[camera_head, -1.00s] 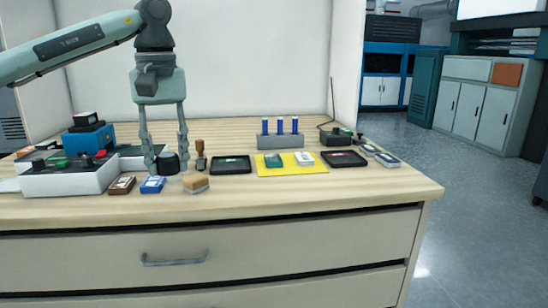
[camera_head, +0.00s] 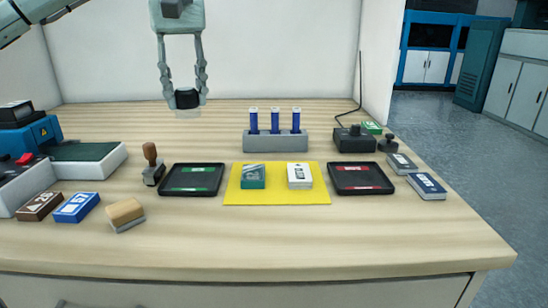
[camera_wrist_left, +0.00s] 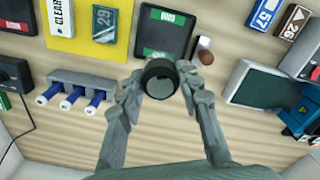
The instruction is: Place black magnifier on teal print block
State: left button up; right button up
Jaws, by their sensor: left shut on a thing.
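My left gripper (camera_head: 187,92) is shut on the black magnifier (camera_head: 187,98) and holds it in the air above the back of the table. The magnifier also shows in the left wrist view (camera_wrist_left: 160,80), round, between the two fingertips. The teal print block (camera_head: 253,176) lies on the left part of the yellow mat (camera_head: 277,197), to the right of and in front of the magnifier. My right gripper is in neither view.
A white block (camera_head: 300,175) lies beside the teal one. Black trays with green (camera_head: 192,179) and red (camera_head: 360,178) labels flank the mat. A grey rack (camera_head: 275,141) with blue-white tubes stands behind it. A wooden-handled stamp (camera_head: 152,165) stands left of the green-labelled tray.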

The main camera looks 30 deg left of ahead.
pick_arm(q)
jog(key=shift+w+d, duration=0.1)
jog(key=shift+w, duration=0.25)
jog(key=shift+w+d+f, duration=0.15)
jog(key=shift+d+f, duration=0.1)
jog(key=w+d+f, duration=0.1)
jog(key=d+f, duration=0.1)
jog(key=d, duration=0.1)
jog(key=w+d+f, duration=0.1)
jog(key=d+f, duration=0.1)
jog(key=d, duration=0.1)
jog(key=w+d+f, duration=0.1)
jog(key=d+f, duration=0.1)
jog(key=d, duration=0.1)
jog(key=shift+w+d, duration=0.3)
jog(key=shift+d, duration=0.1)
jog(key=shift+w+d+f, duration=0.1)
jog(key=shift+d+f, duration=0.05)
jog(key=shift+f, duration=0.35)
notch_tip(320, 180, down, 3)
jog(key=shift+f, duration=0.3)
jog(key=o, duration=1.2)
jog(key=shift+c, duration=0.2)
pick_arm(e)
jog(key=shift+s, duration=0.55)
